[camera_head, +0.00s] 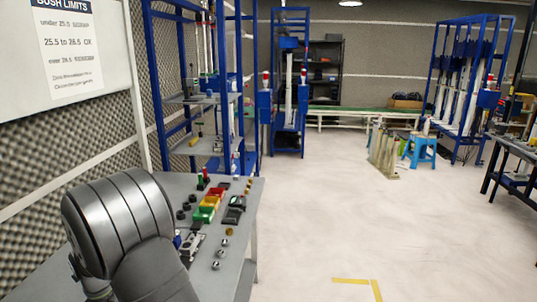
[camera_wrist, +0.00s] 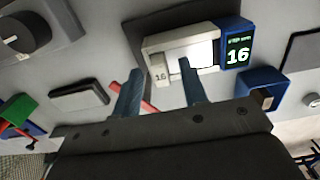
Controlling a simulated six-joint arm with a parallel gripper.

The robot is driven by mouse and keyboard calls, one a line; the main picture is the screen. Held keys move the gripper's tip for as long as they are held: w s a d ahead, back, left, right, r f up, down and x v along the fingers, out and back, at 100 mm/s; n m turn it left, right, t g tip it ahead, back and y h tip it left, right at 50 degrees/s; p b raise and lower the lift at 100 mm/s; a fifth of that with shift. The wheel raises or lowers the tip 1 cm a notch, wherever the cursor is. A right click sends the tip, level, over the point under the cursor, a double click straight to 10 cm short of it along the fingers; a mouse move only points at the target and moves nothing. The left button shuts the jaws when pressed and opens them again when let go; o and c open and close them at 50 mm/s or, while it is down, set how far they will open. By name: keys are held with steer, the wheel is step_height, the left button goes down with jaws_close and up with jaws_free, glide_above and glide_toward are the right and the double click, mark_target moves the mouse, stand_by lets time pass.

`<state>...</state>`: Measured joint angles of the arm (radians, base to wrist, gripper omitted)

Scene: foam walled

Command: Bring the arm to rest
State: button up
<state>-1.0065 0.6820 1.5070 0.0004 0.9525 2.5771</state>
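My gripper (camera_wrist: 160,68) shows in the wrist view as two blue-grey fingers standing well apart, with nothing held between them. A thin red part (camera_wrist: 114,88) shows beside the left finger. In the head view my arm covers the near left of the grey bench (camera_head: 228,250), and the gripper is hidden or too small to make out.
A foam wall (camera_head: 60,170) with a limits sheet (camera_head: 68,45) stands at left. A blue rack (camera_head: 160,130) rises behind.

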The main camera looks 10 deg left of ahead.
step_height(320, 180, up, 17)
step_height(320, 180, down, 17)
steer(key=shift+f, duration=0.1)
step_height(320, 180, up, 7)
steer(key=shift+r, duration=0.1)
steer(key=w+d, duration=0.3)
steer(key=d, duration=0.2)
steer(key=shift+d+r, duration=0.3)
steer(key=shift+r, duration=0.15)
stand_by(1.5)
